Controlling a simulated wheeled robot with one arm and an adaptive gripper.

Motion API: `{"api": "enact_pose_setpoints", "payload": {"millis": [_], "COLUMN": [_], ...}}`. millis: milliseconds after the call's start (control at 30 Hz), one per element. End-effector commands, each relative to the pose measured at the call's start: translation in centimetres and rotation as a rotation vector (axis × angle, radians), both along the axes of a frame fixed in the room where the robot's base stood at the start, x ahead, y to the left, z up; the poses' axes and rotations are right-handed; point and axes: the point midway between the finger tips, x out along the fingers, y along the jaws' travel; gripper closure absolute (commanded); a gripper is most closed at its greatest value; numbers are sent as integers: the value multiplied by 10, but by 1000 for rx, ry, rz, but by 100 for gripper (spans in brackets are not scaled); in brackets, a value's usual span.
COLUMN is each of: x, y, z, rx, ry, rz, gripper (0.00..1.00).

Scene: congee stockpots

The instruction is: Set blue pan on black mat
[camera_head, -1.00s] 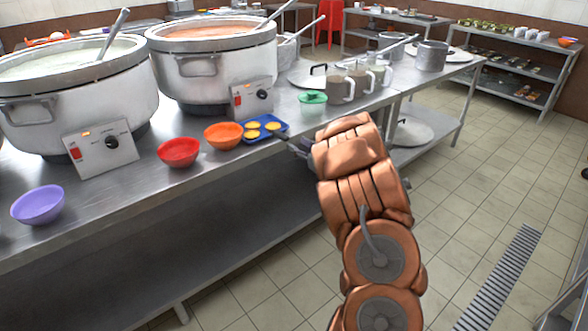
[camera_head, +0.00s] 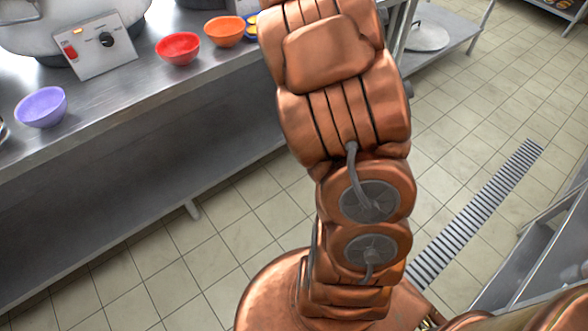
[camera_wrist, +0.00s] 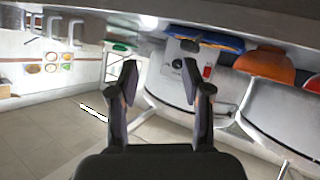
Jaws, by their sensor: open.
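The blue pan (camera_head: 252,28) holds yellow rounds and sits on the steel counter beside the orange bowl. In the head view my arm hides most of it. In the wrist view the blue pan (camera_wrist: 205,38) shows edge-on near the top, beyond my fingertips and apart from them. My gripper (camera_wrist: 160,78) is open and empty, its two dark fingers spread. It is hidden behind my arm in the head view. I cannot make out a black mat in either view.
On the steel counter (camera_head: 120,100) stand an orange bowl (camera_head: 224,31), a red bowl (camera_head: 178,48), a purple bowl (camera_head: 41,107) and a control box (camera_head: 95,45) before a large pot. A green bowl (camera_wrist: 118,46) shows in the wrist view. The tiled floor between counter and right-hand shelf is open.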

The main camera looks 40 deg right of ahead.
Motion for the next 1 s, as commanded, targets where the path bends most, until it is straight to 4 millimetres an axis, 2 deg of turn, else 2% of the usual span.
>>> {"api": "enact_pose_setpoints", "payload": {"millis": [233, 467, 767, 1000], "x": [-40, -91, -173, -255], "y": [43, 99, 193, 275], "z": [4, -7, -24, -35], "rx": [51, 141, 284, 393], "ry": [165, 347, 616, 870], "rz": [-103, -156, -136, -48], "gripper": [51, 51, 51, 51]}}
